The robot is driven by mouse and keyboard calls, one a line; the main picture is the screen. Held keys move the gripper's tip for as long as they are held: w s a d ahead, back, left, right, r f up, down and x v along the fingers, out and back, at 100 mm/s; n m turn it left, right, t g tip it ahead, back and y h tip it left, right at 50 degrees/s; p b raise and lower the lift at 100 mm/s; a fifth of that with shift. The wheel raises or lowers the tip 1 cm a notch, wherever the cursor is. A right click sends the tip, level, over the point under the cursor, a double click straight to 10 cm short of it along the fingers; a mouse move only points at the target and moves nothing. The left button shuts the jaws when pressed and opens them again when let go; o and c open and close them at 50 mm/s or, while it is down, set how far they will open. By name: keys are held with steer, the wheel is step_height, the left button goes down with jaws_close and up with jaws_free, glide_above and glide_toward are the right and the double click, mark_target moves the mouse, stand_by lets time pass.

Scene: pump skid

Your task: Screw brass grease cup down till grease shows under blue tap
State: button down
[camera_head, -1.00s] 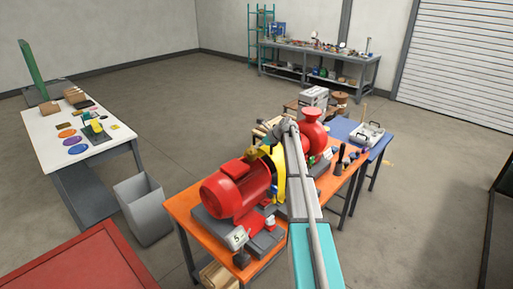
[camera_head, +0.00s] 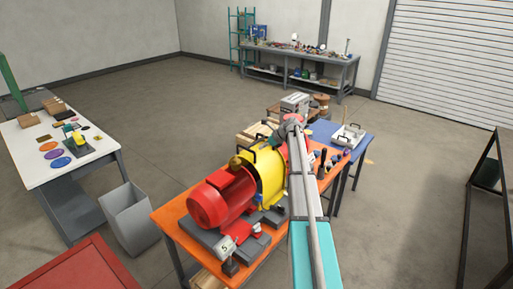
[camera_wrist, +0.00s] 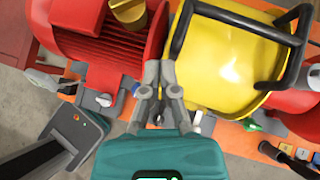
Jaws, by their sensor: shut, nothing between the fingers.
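A brass cap (camera_wrist: 128,11), which looks like the grease cup, sits on top of the red motor (camera_wrist: 95,35) in the wrist view. It also shows on the motor (camera_head: 236,161) in the head view. My gripper (camera_wrist: 160,68) is shut and empty, over the gap between the motor and the yellow guard (camera_wrist: 225,60), apart from the cap and to its lower right. A small blue part (camera_wrist: 135,88) shows beside the gripper's left finger; I cannot tell whether it is the blue tap. No grease can be made out.
The yellow guard has a raised black handle (camera_wrist: 240,22) close to the right of my gripper. The pump skid stands on an orange bench (camera_head: 175,222). A grey bin (camera_head: 130,215) and a white table (camera_head: 95,160) are to the left.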

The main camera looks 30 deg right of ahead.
steer(key=shift+p+v, duration=0.45)
steer(key=shift+v, duration=0.5)
steer(key=shift+w+d, duration=0.15)
steer(key=s+a+f+n+g+h+b, duration=0.1)
steer(key=s+a+f+n+b, duration=0.4)
steer(key=a, duration=0.6)
steer(key=s+a+f+n+g+h+b, duration=0.1)
steer(key=s+a+f+n+g+b, duration=0.2)
steer(key=s+a+f+n+b, duration=0.2)
steer(key=s+a+f+n+g+h+b, duration=0.2)
steer(key=s+a+f+n+b, duration=0.3)
steer(key=s+a+f+n, duration=0.5)
steer(key=shift+s+a+f+n, duration=0.1)
steer(key=shift+s+a, duration=0.85)
steer(key=shift+a, duration=0.3)
steer(key=shift+s+a+f+n, duration=0.1)
steer(key=shift+s+a, duration=0.85)
steer(key=shift+a, duration=0.25)
steer(key=shift+s+a+f+n, duration=0.1)
steer(key=shift+s+a, duration=0.85)
steer(key=shift+a, duration=0.3)
steer(key=s+a+f+n+g+h+b, duration=0.1)
steer(key=s+a+f+n+h+b, duration=0.1)
steer(key=s+a+f+n+b, duration=0.2)
steer(key=s+n, duration=0.3)
steer(key=s, duration=0.3)
steer(key=shift+a, duration=0.2)
steer(key=shift+s+f, duration=0.1)
steer(key=shift+f, duration=0.05)
